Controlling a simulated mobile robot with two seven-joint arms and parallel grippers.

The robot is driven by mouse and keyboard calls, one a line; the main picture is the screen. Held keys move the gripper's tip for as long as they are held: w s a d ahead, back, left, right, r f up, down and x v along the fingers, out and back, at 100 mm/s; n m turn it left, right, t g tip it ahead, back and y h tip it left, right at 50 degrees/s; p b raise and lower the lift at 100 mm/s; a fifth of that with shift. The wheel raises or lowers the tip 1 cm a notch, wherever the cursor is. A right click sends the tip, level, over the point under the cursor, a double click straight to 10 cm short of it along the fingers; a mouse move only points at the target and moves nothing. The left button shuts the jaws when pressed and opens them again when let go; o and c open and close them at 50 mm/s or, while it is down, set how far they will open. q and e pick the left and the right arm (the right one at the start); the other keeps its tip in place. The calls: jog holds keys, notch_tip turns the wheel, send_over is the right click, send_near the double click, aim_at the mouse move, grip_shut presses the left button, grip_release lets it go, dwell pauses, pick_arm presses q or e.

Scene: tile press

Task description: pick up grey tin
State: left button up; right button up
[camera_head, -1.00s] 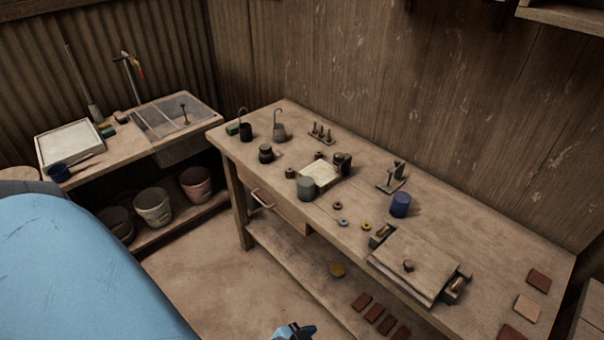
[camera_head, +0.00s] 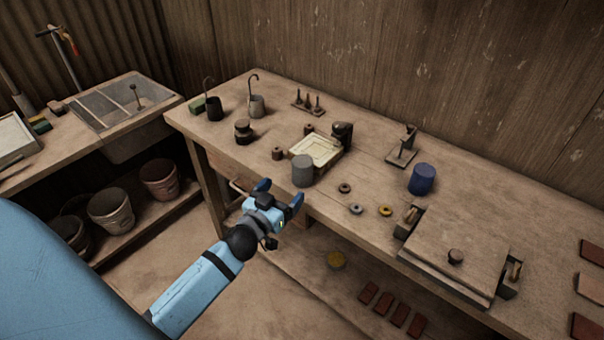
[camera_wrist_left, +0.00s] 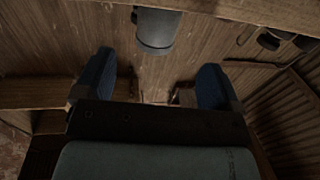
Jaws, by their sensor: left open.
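The grey tin (camera_head: 303,171) stands upright near the front edge of the workbench, at the front corner of a pale square tray. My left gripper (camera_head: 282,190) is open and empty, just in front of the bench edge and a little to the front left of the tin. In the left wrist view the tin (camera_wrist_left: 157,30) is at the top, beyond the two spread blue fingers (camera_wrist_left: 156,88) and not between them. The right gripper is not in view.
The pale tray (camera_head: 317,149) lies behind the tin. A small dark weight (camera_head: 277,153) is to its left, rings (camera_head: 356,209) to its right, and a blue tin (camera_head: 422,179) further right. A tile press (camera_head: 455,250) fills the right front. The bench edge lies below my gripper's fingers.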

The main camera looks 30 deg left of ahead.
aim_at(297, 174)
pick_arm(q)
jog(key=w, duration=0.6)
jog(key=w+p, duration=0.1)
jog(key=w, duration=0.2)
jog(key=shift+w+a+r, duration=0.15)
jog(key=shift+w+a, duration=0.15)
jog(key=shift+w, duration=0.1)
jog(key=c, duration=1)
jog(key=shift+c, duration=0.7)
jog(key=shift+r, duration=0.2)
